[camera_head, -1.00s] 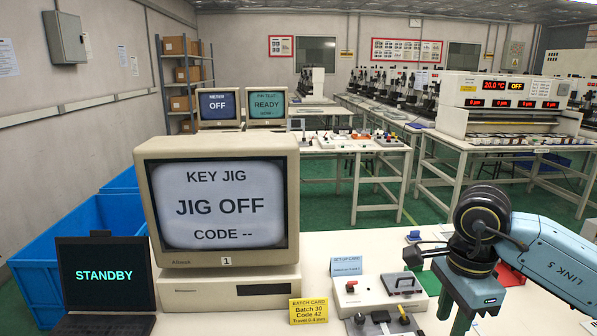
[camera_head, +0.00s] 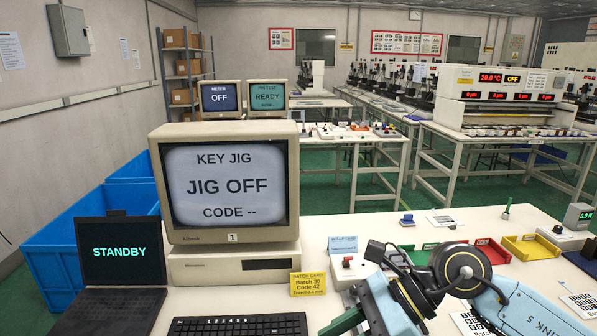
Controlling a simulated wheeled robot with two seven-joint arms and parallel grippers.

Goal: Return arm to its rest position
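My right arm, marked LINK 5 (camera_head: 505,305), comes in from the lower right. Its black wrist joint (camera_head: 460,268) is over the front of the white table (camera_head: 320,222). My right gripper (camera_head: 384,308) is low in the picture, left of the wrist, its body blue-green and tilted. Its fingers are not clear and the lower part is cut by the bottom edge, so I cannot tell if it is open or holds anything. My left gripper is not in view.
A monitor (camera_head: 228,185) reads JIG OFF; a yellow batch card (camera_head: 308,284) leans by it. A laptop (camera_head: 121,250) and keyboard (camera_head: 238,325) are at left front. Green, red (camera_head: 493,251) and yellow trays (camera_head: 530,247) lie behind the arm. A small meter (camera_head: 578,216) stands far right.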

